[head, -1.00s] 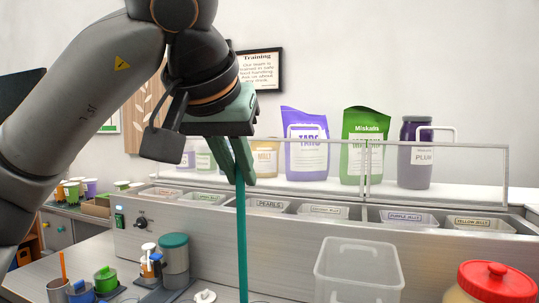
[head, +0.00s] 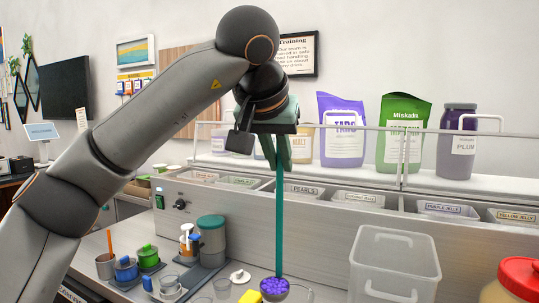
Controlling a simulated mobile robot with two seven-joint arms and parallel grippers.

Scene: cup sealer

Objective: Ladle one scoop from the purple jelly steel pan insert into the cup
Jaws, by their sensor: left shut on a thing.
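My left gripper (head: 284,160) is shut on the upper part of a long teal ladle (head: 279,220), which hangs upright in front of the counter. Purple jelly (head: 274,286) shows at the ladle's lower end, low in the picture. The purple jelly pan insert (head: 447,210) sits in the counter's row of pans, to the right of the ladle. My right gripper is out of view.
A clear square tub (head: 393,270) stands to the right, with a red-lidded jar (head: 520,278) beyond it. A teal-lidded canister (head: 212,242) and several small cups stand to the left. A low rail (head: 350,127) runs above the pans.

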